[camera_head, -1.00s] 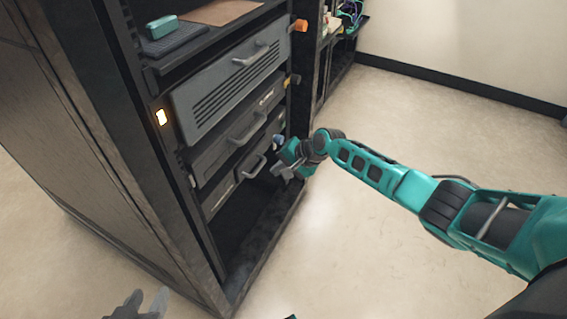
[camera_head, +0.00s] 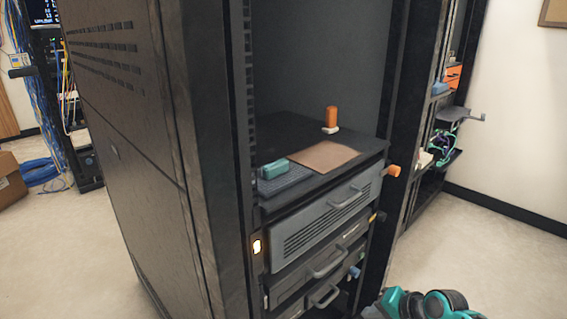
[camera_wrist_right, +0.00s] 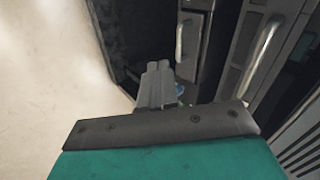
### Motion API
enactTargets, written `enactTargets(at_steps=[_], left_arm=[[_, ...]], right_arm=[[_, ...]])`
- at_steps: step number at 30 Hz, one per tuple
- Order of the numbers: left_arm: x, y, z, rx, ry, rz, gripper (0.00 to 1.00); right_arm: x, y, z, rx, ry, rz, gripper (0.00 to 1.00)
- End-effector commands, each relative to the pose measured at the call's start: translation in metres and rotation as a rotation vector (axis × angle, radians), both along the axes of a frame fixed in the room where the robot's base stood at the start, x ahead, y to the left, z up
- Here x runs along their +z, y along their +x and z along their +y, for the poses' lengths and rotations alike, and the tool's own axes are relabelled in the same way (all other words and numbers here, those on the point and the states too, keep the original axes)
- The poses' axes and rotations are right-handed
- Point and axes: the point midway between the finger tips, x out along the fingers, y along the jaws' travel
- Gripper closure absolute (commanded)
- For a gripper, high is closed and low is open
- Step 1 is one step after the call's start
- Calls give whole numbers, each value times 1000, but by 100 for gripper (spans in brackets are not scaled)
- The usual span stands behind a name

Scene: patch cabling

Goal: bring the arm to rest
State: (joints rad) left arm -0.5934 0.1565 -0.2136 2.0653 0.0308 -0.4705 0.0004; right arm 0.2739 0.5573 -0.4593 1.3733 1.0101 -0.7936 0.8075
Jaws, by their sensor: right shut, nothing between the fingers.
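My right arm (camera_head: 420,305) shows at the bottom edge of the head view, teal and black, just right of the rack's front. Its fingers are cut off or hidden there. In the right wrist view my right gripper (camera_wrist_right: 158,82) has its grey fingers together with nothing between them. They are in front of the rack's lower units, near a metal handle (camera_wrist_right: 188,48); whether they touch anything I cannot tell. My left gripper is out of view.
The black rack (camera_head: 215,150) holds grey units with handles, the upper one (camera_head: 325,220) vented. Its shelf carries a teal block (camera_head: 276,168), a brown sheet (camera_head: 325,156) and an orange cylinder (camera_head: 331,117). An orange knob (camera_head: 393,171) sticks out. Floor (camera_head: 500,250) at right is clear.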

Motion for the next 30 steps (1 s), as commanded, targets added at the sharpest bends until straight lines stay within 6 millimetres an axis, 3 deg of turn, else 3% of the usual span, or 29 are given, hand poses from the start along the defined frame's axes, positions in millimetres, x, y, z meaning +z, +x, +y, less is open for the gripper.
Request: enactTargets(at_steps=[1, 6, 10, 15, 21, 30], left_arm=[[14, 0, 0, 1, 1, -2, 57], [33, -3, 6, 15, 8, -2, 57], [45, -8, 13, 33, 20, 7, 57], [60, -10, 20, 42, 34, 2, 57], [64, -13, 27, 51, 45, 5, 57], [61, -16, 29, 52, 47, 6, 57]], right_arm=[[1, -18, 15, 48, -28, -33, 100], [8, -74, 53, 219, -204, -237, 100], [28, -117, 67, 319, -371, -393, 100], [63, -165, 67, 420, -614, -543, 100], [90, -195, 58, 497, -813, -617, 100], [93, -200, 55, 516, -858, -631, 100]])
